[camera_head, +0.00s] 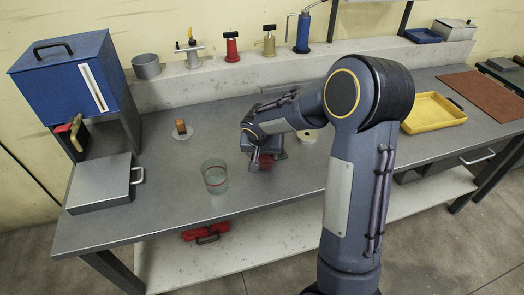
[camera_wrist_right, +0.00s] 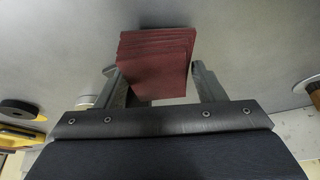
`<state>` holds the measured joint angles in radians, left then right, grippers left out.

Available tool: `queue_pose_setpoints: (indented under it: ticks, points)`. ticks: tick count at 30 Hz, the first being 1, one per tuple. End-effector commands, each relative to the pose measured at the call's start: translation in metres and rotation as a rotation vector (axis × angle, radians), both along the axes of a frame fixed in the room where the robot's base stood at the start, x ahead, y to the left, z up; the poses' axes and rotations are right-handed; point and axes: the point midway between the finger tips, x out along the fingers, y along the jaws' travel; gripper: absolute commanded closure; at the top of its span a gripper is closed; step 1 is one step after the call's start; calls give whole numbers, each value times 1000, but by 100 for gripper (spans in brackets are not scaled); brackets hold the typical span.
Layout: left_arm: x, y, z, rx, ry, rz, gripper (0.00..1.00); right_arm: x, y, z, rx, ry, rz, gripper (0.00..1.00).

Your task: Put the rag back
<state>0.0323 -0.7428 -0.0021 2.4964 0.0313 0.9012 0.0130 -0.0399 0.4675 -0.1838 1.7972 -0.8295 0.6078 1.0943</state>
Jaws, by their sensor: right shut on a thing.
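The rag (camera_wrist_right: 156,62) is a dark red, folded, layered cloth. In the right wrist view it sits between the two fingers of my right gripper (camera_wrist_right: 160,85), which is shut on it. In the head view my right gripper (camera_head: 262,158) is over the middle of the bench, and a bit of the red rag (camera_head: 265,163) shows beneath it. My forearm and gripper hide most of the rag there. I cannot tell whether the rag touches the bench top. My left gripper is not in view.
A glass (camera_head: 215,178) stands just left of my right gripper. A grey metal box (camera_head: 100,184) and blue cabinet (camera_head: 72,75) are at left. A yellow tray (camera_head: 434,112) and brown mat (camera_head: 485,93) lie at right.

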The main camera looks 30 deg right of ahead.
Motion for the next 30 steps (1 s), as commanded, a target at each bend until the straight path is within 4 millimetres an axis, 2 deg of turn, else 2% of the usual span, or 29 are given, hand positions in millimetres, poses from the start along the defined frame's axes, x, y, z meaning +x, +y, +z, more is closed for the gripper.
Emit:
queue_pose_setpoints:
  ticks: [9, 15, 16, 20, 30]
  points:
    - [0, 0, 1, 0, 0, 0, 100, 3, -2, -4, 0, -3, 1, 55]
    - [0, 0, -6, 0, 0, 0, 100, 3, -2, -9, 0, -3, 1, 55]
    - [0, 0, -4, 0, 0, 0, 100, 3, -2, -7, 0, -1, 0, 33]
    - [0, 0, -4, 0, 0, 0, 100, 3, -2, -7, 0, -1, 0, 16]
    - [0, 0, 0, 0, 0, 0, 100, 3, -2, -4, 0, -1, 0, 15]
